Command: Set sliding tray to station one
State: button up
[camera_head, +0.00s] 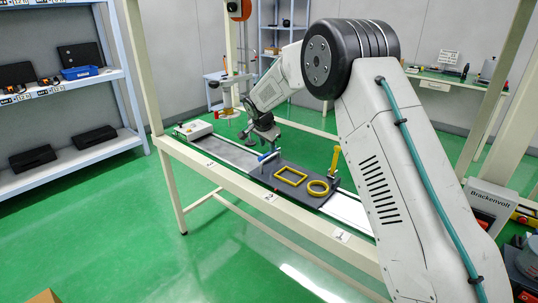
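The sliding tray (262,178) is a dark grey plate on a long rail (232,153), near the middle of the bench. A yellow square frame (290,177) and a yellow ring (318,188) lie on it. A blue handle (268,156) stands at its left end and an upright yellow handle (334,160) at its right end. Station label 1 (341,236) is on the front beam to the right, with label 2 (270,197) just in front of the tray. My gripper (262,138) is at or just above the blue handle; contact and finger opening are too small to tell.
A white box (194,130) sits at the rail's left end. The rail right of the tray looks bare, partly hidden by my arm. A frame post (141,65) rises at the bench's left. A shelf (65,85) stands far left.

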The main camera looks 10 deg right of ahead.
aim_at(269, 158)
jog(key=x, duration=0.6)
jog(key=shift+w+d+f, duration=0.15)
jog(key=shift+f, duration=0.2)
grip_shut()
